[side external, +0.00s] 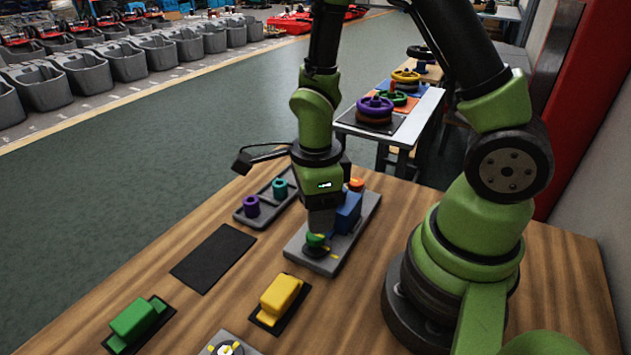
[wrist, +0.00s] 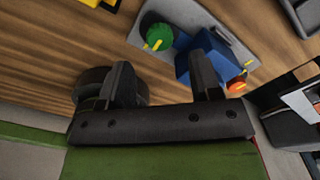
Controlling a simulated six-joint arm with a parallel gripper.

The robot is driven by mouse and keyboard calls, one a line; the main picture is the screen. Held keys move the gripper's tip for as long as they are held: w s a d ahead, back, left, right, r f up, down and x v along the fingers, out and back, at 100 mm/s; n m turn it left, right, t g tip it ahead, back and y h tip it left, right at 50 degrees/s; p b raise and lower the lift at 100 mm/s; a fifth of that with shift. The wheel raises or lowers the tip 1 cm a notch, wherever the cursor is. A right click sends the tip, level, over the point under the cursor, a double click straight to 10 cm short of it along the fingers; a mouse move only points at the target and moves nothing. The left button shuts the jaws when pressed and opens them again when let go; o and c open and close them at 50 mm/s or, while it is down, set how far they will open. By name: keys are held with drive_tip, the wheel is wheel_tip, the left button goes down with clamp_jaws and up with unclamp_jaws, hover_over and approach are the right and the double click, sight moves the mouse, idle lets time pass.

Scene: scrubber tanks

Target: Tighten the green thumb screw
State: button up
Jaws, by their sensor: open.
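The green thumb screw (side external: 316,241) stands at the near end of a grey plate (side external: 322,263), and yellow marks show beside it. In the wrist view the green screw (wrist: 158,37) has a ribbed round head with a yellow pointer and lies beyond my fingertips, roughly in line with the gap between them. My gripper (side external: 320,226) points down just above the screw, with fingers apart and empty in the wrist view (wrist: 162,70). The fingers partly hide the screw in the side view, so I cannot tell whether they touch it.
A blue block (side external: 346,212) stands close beside the screw, with an orange screw (side external: 356,184) behind it. A grey tray (side external: 266,204) holds purple and teal knobs. Yellow (side external: 280,293) and green (side external: 134,320) blocks sit nearer. The black mat (side external: 213,258) is bare.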

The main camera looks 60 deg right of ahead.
drive_tip(key=shift+r, duration=2.65)
drive_tip(key=s+a+r+n+t+y, duration=0.1)
drive_tip(key=s+r+n+t, duration=0.2)
drive_tip(key=r+n, duration=0.5)
drive_tip(key=s+a+r+n+t+y, duration=0.1)
drive_tip(key=s+r+n+t, duration=0.3)
drive_tip(key=r+n, duration=0.4)
drive_tip(key=shift+a+r+n, duration=0.15)
drive_tip(key=shift+r+n, duration=0.15)
drive_tip(key=shift+n, duration=3.2)
drive_tip(key=shift+s, duration=0.1)
